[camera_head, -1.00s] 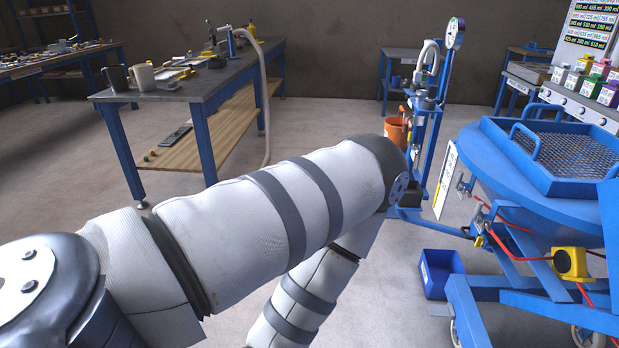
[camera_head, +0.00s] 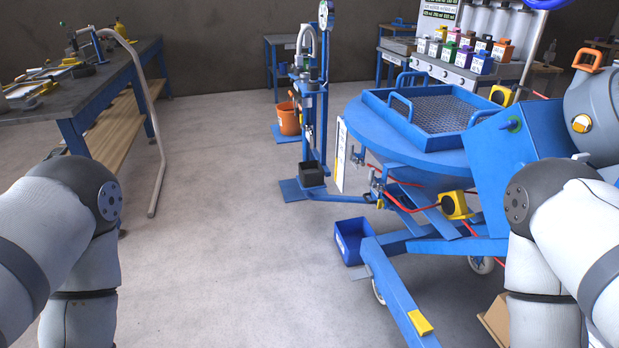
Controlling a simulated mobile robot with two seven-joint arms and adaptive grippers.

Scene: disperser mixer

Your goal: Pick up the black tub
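The black tub (camera_head: 312,174) is a small dark open box. It sits at the foot of the blue upright stand (camera_head: 322,110), on or just above the stand's blue base plate, in the middle distance. My two arms come in at the left and right lower edges, bent downward at the elbow. Both grippers are out of the picture, far nearer to me than the tub. Nothing covers the tub from this side.
A blue bin (camera_head: 352,242) lies on the floor in front of the blue sieve machine (camera_head: 420,150), whose wheeled frame fills the right. An orange bucket (camera_head: 288,119) stands behind the stand. A workbench (camera_head: 110,85) is at left. The middle floor is clear.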

